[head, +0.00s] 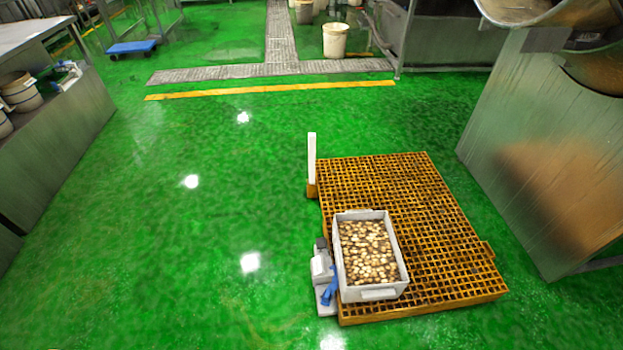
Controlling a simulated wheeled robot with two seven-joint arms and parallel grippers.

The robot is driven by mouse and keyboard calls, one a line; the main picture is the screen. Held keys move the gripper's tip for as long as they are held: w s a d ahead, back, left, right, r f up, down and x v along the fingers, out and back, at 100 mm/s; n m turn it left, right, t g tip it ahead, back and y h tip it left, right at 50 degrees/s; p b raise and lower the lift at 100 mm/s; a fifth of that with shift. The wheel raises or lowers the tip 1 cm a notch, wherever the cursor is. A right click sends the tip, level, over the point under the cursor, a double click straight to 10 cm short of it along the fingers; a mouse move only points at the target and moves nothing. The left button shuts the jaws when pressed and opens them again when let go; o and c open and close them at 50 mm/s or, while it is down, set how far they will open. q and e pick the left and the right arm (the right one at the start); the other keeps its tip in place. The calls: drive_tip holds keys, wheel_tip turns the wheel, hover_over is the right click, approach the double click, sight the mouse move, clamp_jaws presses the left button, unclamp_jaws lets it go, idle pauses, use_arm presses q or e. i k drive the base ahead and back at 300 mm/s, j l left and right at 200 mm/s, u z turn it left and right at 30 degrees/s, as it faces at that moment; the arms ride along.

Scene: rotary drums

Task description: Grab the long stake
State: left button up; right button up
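A long, thin white post (312,158), which looks like the stake, stands upright at the far left corner of an orange grid pallet (440,240). Its lower end is orange-brown. I cannot tell whether it is fixed to the pallet or only stands against it. Neither of my grippers shows in the head view, and nothing touches the post.
A white crate (374,294) of small pale brown pieces sits on the pallet's near left part. A grey-white object with a blue part (329,287) is beside it. A metal machine (540,150) stands right, a steel counter (70,135) left. Green floor (190,240) left of the pallet is clear.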

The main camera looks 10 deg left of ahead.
sight(312, 135)
drive_tip(key=i+j+z, duration=0.1)
drive_tip(key=j+z, duration=0.2)
drive_tip(key=j, duration=0.7)
drive_tip(key=j+z, duration=0.3)
drive_tip(key=j, duration=0.65)
drive_tip(key=i+j+z, duration=0.25)
drive_tip(key=j, duration=0.4)
drive_tip(key=i+j+z, duration=0.1)
drive_tip(key=i+j, duration=0.2)
drive_tip(key=i+j+z, duration=0.1)
drive_tip(key=j, duration=0.35)
drive_tip(key=i+j+z, duration=0.15)
drive_tip(key=j, duration=0.25)
drive_tip(key=i+j+z, duration=0.1)
drive_tip(key=j, duration=0.2)
drive_tip(key=i+j+z, duration=0.1)
drive_tip(key=i+j, duration=0.15)
drive_tip(key=i+j+z, duration=0.1)
drive_tip(key=j, duration=0.35)
drive_tip(key=i+j+z, duration=0.1)
drive_tip(key=j, duration=0.25)
drive_tip(key=i, duration=0.05)
